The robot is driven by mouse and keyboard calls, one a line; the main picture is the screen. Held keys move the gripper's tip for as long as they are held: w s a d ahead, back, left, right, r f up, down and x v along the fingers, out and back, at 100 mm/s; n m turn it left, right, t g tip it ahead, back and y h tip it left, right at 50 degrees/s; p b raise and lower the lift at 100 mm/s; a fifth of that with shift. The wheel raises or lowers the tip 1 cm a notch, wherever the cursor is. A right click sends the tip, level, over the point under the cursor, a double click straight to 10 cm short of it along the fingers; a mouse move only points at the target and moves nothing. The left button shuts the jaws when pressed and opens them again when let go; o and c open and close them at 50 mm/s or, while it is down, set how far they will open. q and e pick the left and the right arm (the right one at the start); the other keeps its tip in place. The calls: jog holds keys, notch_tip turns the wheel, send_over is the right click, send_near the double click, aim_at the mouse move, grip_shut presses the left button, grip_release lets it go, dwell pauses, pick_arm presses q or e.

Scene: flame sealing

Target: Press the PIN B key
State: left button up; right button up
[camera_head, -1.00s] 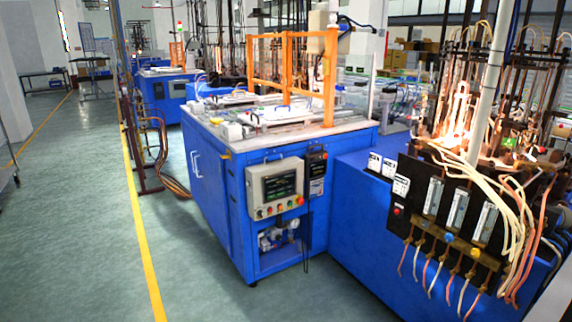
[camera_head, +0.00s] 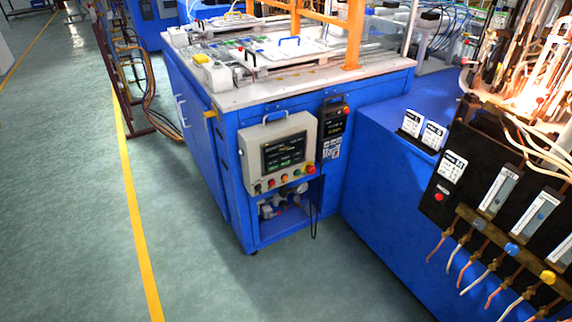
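A beige control box (camera_head: 279,152) with a dark screen (camera_head: 283,153) hangs on the front of the blue machine cabinet (camera_head: 226,192). A row of small coloured buttons (camera_head: 278,182) runs along its lower edge, with a red and yellow knob at the right end. A narrow black panel (camera_head: 333,120) with a small display and a red button is mounted to its right. Labels are too small to read, so I cannot tell which key is PIN B. Neither of my grippers is in view.
A lower blue cabinet (camera_head: 400,195) stands to the right, with flow meters, hoses and glowing burners (camera_head: 530,75) on it. A white worktop (camera_head: 290,85) with an orange frame tops the main cabinet. Green floor (camera_head: 70,200) with a yellow line (camera_head: 133,205) is clear at left.

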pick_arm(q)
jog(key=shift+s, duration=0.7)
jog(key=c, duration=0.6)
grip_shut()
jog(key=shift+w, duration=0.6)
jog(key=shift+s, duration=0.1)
